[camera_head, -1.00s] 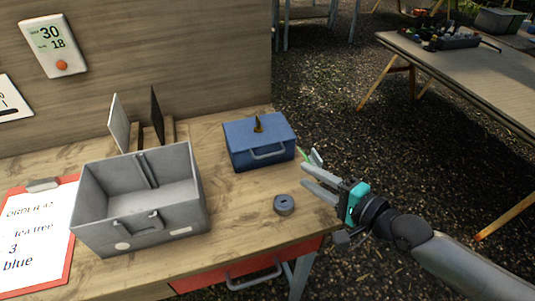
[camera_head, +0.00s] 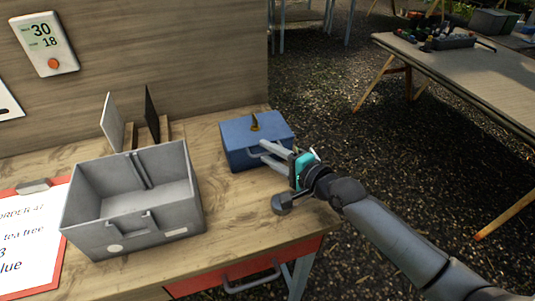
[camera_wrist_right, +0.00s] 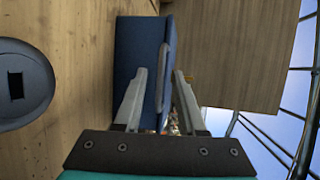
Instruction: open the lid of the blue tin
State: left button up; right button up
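The blue tin (camera_head: 240,133) stands at the back right of the wooden bench with its lid shut. A small brass-coloured piece sits on top, and a handle is on its front. My right gripper (camera_head: 263,150) is at the front of the tin, its fingers pointing at the handle side. In the right wrist view my right gripper (camera_wrist_right: 159,75) is open, with the tin's front (camera_wrist_right: 130,45) ahead and the handle (camera_wrist_right: 166,65) showing between the fingers. I cannot tell whether the fingers touch it. My left gripper is not in view.
An open grey bin (camera_head: 105,234) stands left of the tin. An order clipboard (camera_head: 33,235) lies at the left. A second table (camera_head: 465,70) is far right.

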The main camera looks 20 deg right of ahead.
jog(key=shift+w+a+f, duration=0.1)
jog(key=shift+w+a, duration=0.1)
jog(key=shift+w, duration=0.2)
grip_shut()
jog(key=shift+s+f, duration=0.1)
